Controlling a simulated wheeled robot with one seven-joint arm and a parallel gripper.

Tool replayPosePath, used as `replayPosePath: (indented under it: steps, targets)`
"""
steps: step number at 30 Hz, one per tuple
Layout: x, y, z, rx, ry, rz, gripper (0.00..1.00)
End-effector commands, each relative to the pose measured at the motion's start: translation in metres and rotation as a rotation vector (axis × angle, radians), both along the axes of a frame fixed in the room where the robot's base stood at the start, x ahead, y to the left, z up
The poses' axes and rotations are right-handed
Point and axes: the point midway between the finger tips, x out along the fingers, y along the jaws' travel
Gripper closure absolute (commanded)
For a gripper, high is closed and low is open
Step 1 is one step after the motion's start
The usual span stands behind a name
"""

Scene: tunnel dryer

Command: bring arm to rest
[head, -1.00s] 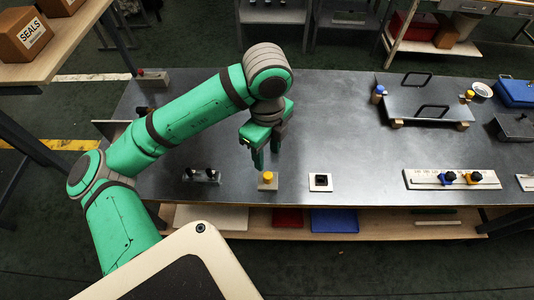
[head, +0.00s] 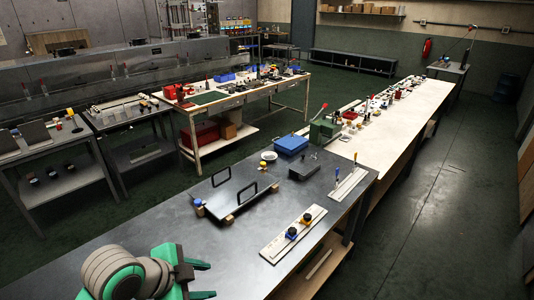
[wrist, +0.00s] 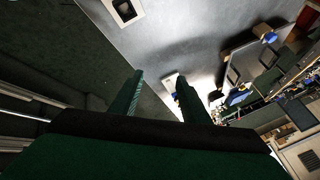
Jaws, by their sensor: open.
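My gripper (head: 207,279) is at the bottom of the head view, over the near left part of the dark metal table (head: 120,244). Its two green fingers are apart, with nothing seen between them. In the wrist view the fingers (wrist: 158,95) also stand apart and empty. The wrist joint of my arm shows beside the gripper, and the rest of the arm is out of the head view.
A dark plate with two handles (head: 225,193) stands on the table ahead of my gripper. A long pale bench (head: 400,115) continues beyond. Open floor (head: 452,215) lies at right.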

Motion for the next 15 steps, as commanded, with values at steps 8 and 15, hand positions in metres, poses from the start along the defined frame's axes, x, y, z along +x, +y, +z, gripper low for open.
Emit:
replayPosePath:
  steps: [8,15]
  targets:
    - [0.072,-0.089,0.031,-0.330,-0.274,0.081,0.58]
    - [0.105,-0.139,0.052,-0.614,-0.429,0.199,0.58]
